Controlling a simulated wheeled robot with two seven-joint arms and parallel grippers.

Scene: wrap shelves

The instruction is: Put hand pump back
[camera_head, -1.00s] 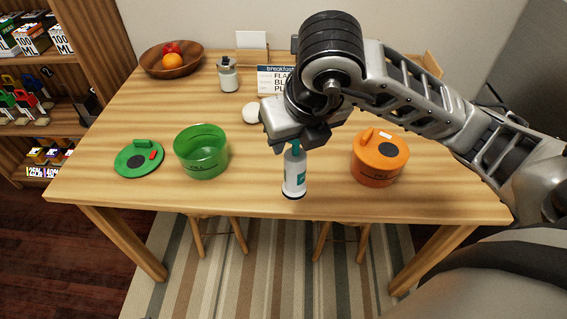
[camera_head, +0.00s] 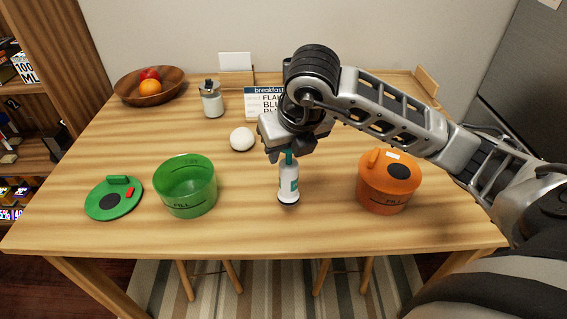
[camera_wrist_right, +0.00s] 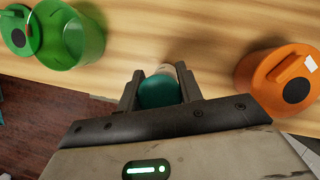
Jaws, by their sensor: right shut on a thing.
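In the right wrist view, the teal top (camera_wrist_right: 160,91) sits between the two fingers (camera_wrist_right: 162,88). Whether the bottle's base touches the table is hard to tell. My left gripper is not in view.
The wooden table (camera_head: 240,225) carries an open green pot (camera_head: 186,195), its green lid (camera_head: 114,200), a lidded orange pot (camera_head: 385,192), a white ball-like object (camera_head: 242,139), a glass jar (camera_head: 211,102), a fruit bowl (camera_head: 130,92) and a breakfast sign (camera_head: 262,103). A shelf (camera_head: 65,70) stands left.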

